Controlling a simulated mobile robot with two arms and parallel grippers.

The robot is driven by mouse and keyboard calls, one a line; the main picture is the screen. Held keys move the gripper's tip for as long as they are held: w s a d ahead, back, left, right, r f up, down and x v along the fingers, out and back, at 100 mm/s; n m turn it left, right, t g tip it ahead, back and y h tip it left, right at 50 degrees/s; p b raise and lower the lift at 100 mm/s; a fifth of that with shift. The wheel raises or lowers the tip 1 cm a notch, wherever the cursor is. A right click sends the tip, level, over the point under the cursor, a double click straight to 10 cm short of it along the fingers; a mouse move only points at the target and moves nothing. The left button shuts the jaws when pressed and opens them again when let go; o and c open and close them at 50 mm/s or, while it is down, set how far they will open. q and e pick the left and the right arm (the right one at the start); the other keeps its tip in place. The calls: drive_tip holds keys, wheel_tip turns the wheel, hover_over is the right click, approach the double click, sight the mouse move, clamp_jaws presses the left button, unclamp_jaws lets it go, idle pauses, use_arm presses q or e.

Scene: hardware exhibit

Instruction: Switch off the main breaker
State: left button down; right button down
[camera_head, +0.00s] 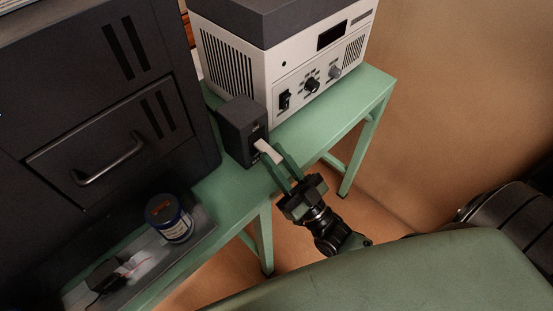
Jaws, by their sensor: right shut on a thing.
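The main breaker appears to be the small dark box (237,126) on the green table, in front of the pale machine. A short white lever (267,151) sticks out of its front face, pointing right and downward. My right gripper (277,152) comes up from below right, and its two long fingers are closed around the lever. The fingers partly cover the lever's end. My left gripper is not in view.
The pale machine (290,75) with knobs and a switch stands behind on the green table (353,93). A dark drawer cabinet (70,110) is at left. A blue-labelled can (170,218) and a small black object (106,277) lie front left.

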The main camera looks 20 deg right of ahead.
drive_tip(key=c, duration=1.2)
unclamp_jaws()
drive_tip(key=shift+c, duration=0.2)
drive_tip(key=shift+s+d+f, duration=0.1)
drive_tip(key=shift+s+f, duration=0.15)
drive_tip(key=b+v, duration=0.1)
drive_tip(key=v, duration=0.2)
drive_tip(key=shift+w+f, duration=0.1)
drive_tip(key=shift+f, duration=0.05)
drive_tip(key=s+d+p, duration=0.2)
drive_tip(key=s+d, duration=0.2)
drive_tip(key=s, duration=0.7)
drive_tip(key=shift+r, duration=0.35)
